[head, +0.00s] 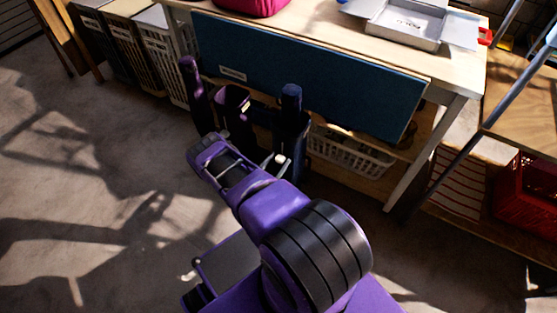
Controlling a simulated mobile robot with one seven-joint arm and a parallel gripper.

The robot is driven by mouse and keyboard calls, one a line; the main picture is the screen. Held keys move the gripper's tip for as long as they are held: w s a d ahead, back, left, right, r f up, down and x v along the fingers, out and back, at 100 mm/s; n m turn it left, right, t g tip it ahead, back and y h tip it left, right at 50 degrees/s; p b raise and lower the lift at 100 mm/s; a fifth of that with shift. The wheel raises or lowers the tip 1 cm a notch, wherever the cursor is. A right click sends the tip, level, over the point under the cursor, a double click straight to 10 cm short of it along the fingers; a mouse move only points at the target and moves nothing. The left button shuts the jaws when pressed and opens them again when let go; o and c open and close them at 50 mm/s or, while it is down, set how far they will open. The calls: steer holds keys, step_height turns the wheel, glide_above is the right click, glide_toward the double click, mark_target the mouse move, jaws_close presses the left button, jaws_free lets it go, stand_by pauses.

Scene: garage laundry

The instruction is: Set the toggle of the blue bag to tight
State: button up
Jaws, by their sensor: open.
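No blue bag can be made out in the head view, and no toggle shows. A magenta bag (258,6) sits on the table at the top edge, mostly cut off by the frame. My gripper (240,78) is open, with its two dark fingers spread wide in front of the blue panel under the tabletop. Nothing shows between the fingers. The gripper is low, in front of the table, and apart from the magenta bag.
The wooden table (462,60) holds an open grey box (405,24) and a small red item (486,36). The blue panel (310,72) hangs at its front. White baskets (345,152) stand below. A red crate (528,195) is at right. The left floor is clear.

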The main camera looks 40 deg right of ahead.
jaws_close()
stand_by(0.3)
steer(key=shift+r, duration=0.1)
stand_by(1.0)
